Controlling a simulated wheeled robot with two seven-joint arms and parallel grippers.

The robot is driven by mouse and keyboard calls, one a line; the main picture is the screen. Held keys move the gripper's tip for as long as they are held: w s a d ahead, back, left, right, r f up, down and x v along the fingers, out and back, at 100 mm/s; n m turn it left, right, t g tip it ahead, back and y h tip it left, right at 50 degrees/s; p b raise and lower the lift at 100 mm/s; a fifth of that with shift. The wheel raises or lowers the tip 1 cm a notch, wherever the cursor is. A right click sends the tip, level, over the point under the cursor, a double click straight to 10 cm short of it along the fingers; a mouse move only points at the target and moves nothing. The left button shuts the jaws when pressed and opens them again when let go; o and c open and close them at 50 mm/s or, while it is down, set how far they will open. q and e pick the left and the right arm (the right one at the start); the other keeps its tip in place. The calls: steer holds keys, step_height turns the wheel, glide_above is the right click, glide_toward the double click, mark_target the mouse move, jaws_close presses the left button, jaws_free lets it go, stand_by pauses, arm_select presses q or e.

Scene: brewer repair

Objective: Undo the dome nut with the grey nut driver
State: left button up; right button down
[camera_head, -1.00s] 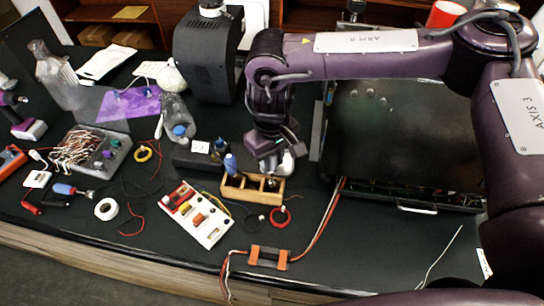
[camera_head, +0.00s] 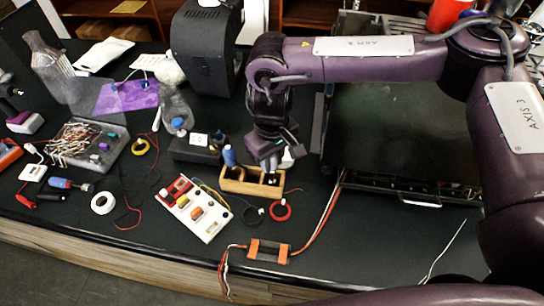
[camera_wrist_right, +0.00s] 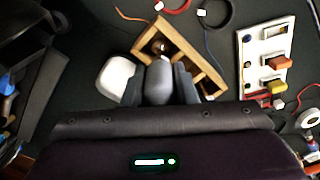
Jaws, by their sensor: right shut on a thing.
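My right gripper (camera_head: 266,158) is over the right end of a wooden rack (camera_head: 236,188). It is shut on a grey handle, which looks like the grey nut driver (camera_wrist_right: 158,84), seen between the fingers in the right wrist view. The handle points down toward the rack, and I cannot tell whether its lower end is still in a slot. A round dark part shows in the rack's end compartment in the right wrist view. I cannot make out the dome nut in either view. My left gripper is not in view.
A white object (camera_wrist_right: 115,78) is close beside the gripper. A white switch panel (camera_head: 206,219) and red ring (camera_head: 280,210) lie in front. A dark flat-topped machine (camera_head: 400,130) stands to the right.

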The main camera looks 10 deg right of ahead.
steer(key=shift+f, duration=0.45)
steer(key=c, duration=1.1)
jaws_free()
steer(key=shift+o, duration=0.3)
steer(key=o, duration=0.4)
steer(key=shift+c, duration=0.2)
